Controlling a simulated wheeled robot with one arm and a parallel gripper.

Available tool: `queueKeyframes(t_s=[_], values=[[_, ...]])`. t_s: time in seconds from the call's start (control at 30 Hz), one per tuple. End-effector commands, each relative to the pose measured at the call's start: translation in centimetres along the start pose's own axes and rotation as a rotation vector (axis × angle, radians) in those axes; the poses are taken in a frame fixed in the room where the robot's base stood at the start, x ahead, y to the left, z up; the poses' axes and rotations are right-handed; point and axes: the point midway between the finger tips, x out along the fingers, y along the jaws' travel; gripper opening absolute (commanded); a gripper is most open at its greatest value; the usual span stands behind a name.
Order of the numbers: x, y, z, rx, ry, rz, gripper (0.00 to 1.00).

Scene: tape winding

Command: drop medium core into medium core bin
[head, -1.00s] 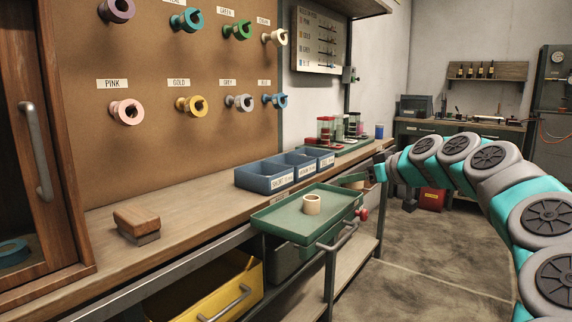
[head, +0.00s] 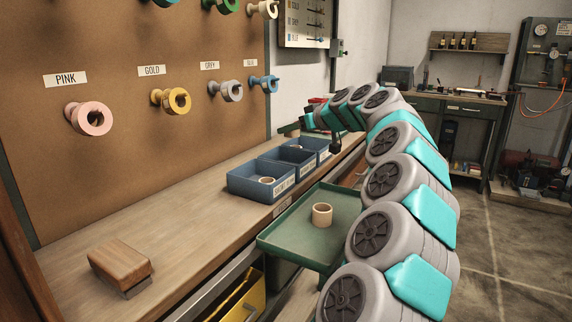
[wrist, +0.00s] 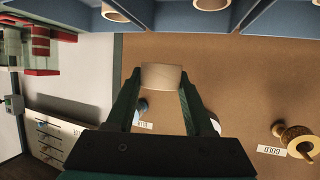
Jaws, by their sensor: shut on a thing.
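In the wrist view my gripper (wrist: 160,85) is shut on a pale tan core (wrist: 165,77), held between the fingertips. In the head view my gripper (head: 290,129) is at the far side of the blue bins; the held core cannot be made out clearly there. The near bin (head: 245,186) holds a pale core (head: 267,181). A pale ring shows at the middle bin (head: 285,158). In the wrist view, bins line the upper edge with two cores, one at left (wrist: 115,12) and one at right (wrist: 210,3). The bin labels are too small to read surely.
A green tray (head: 290,235) with one pale core (head: 322,214) stands in front of the bench. A wooden block (head: 120,265) lies on the bench at left. Coloured tape rolls hang on the pegboard (head: 130,120) behind. The bench between block and bins is clear.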

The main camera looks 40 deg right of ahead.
Motion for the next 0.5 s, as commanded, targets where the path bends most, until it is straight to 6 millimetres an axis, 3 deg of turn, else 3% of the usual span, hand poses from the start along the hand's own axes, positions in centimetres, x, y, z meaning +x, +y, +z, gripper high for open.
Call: queueKeyframes(t_s=[0.5], values=[[1.9, -0.1, 4.8, 0.000, -0.002, -0.003, 0.02]])
